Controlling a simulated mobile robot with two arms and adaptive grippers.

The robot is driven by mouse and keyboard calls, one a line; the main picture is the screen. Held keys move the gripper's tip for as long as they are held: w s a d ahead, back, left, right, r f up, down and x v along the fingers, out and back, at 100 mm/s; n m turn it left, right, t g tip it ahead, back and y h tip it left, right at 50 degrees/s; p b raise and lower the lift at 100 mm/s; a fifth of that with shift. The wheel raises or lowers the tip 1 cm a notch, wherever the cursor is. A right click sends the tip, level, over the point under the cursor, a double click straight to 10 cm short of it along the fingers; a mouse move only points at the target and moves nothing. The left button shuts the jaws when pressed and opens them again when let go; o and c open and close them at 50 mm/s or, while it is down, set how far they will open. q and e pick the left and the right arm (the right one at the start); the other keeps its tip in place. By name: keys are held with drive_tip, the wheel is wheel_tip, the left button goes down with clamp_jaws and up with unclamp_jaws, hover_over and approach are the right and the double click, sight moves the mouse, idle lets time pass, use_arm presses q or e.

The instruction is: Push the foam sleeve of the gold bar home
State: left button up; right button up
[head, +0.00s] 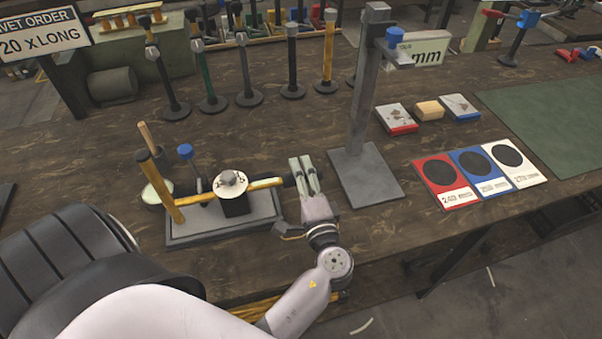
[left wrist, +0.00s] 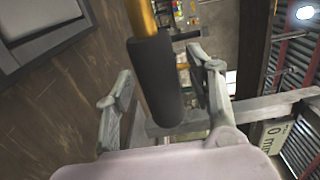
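In the head view the gold bar (head: 262,184) lies roughly level through a small press with a white round top (head: 230,184). Its right end carries the black foam sleeve (head: 289,181), partly hidden by my left gripper (head: 303,165). In the left wrist view the sleeve (left wrist: 155,80) covers the near end of the gold bar (left wrist: 140,18). It sits between the two spread fingers of my left gripper (left wrist: 165,85), with a gap showing on the right side. Contact on the left side is unclear. My right gripper is not in view.
The press stands on a grey base plate (head: 220,228) near the table's front edge. A grey post stand (head: 368,180) rises just right of my gripper. Several upright bars on round bases stand behind. Red, blue and white cards (head: 447,190) lie to the right.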

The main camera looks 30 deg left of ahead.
use_arm(q)
clamp_jaws()
idle(0.5)
drive_tip(key=shift+a, duration=0.1)
